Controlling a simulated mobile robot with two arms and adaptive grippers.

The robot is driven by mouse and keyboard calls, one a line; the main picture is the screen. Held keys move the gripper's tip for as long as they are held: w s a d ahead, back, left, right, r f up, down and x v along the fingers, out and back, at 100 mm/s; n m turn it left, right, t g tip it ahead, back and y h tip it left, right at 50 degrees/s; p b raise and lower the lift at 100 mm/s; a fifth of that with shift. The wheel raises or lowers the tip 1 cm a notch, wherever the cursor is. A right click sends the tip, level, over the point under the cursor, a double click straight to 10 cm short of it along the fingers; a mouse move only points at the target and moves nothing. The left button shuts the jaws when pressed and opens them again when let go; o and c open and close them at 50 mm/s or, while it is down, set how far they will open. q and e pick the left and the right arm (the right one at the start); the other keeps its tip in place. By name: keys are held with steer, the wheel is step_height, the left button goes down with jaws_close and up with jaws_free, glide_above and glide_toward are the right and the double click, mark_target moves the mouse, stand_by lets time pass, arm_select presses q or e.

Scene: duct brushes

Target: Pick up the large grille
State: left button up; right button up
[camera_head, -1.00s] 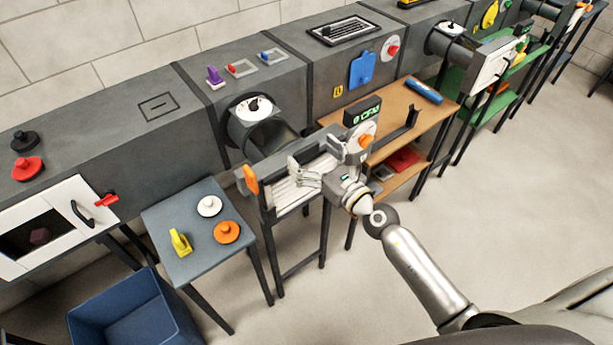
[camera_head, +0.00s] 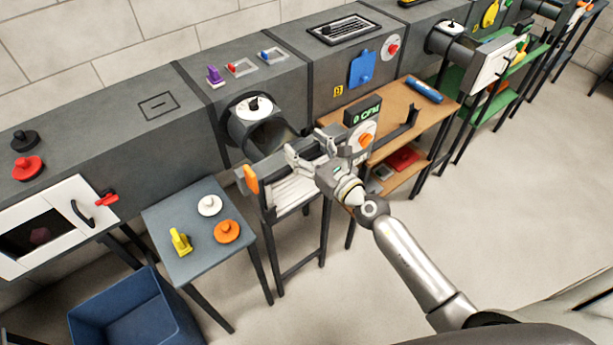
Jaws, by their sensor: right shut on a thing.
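A white slatted panel, which looks like the large grille (camera_head: 288,190), is at the narrow dark stand in front of the open round duct. My right gripper (camera_head: 308,152) is over its upper right part, with the fingers pointing toward the duct. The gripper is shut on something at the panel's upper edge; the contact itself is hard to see. The gripper and the stand's top bar hide part of the panel. Another, dark-framed grille (camera_head: 345,29) lies on top of the duct. My left gripper is not in view.
A grey table (camera_head: 190,255) with white, orange and yellow pieces stands left of the stand. A blue bin (camera_head: 135,315) is on the floor. A wooden bench (camera_head: 412,115) with a blue cylinder is to the right. An orange handle (camera_head: 250,179) sticks up at the stand's left end.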

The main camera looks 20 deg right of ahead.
steer(key=shift+r, duration=0.15)
step_height(320, 180, up, 38)
steer(key=p, duration=1.4)
stand_by(0.4)
